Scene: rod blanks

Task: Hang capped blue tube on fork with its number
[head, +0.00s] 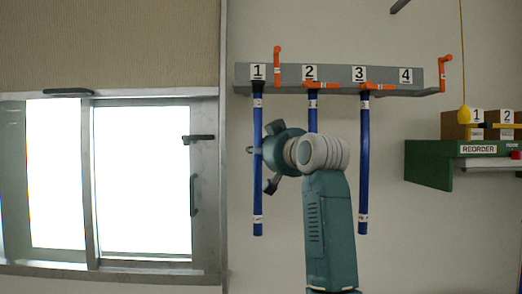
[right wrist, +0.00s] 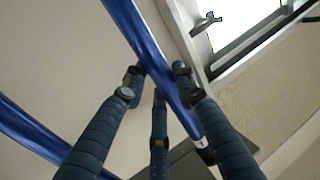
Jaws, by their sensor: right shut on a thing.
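A blue tube (head: 258,185) with a black cap at its top hangs upright under the number 1 on the grey rail (head: 390,75). Its white bands are too small to read. My right gripper (head: 262,152) is shut on this tube at mid-height. In the right wrist view the same tube (right wrist: 150,45) runs between the fingers, with a white band and dark end beyond them. The orange latch (head: 277,65) beside number 1 stands raised. Whether the cap rests in the fork cannot be told. My left gripper is not in view.
Blue tubes hang under number 2 (head: 313,115) and number 3 (head: 363,160), their orange latches lying level. Number 4 has no tube and its latch (head: 445,75) is raised. A green shelf marked REORDER (head: 430,165) with boxes is at the right; a window (head: 140,180) is left.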

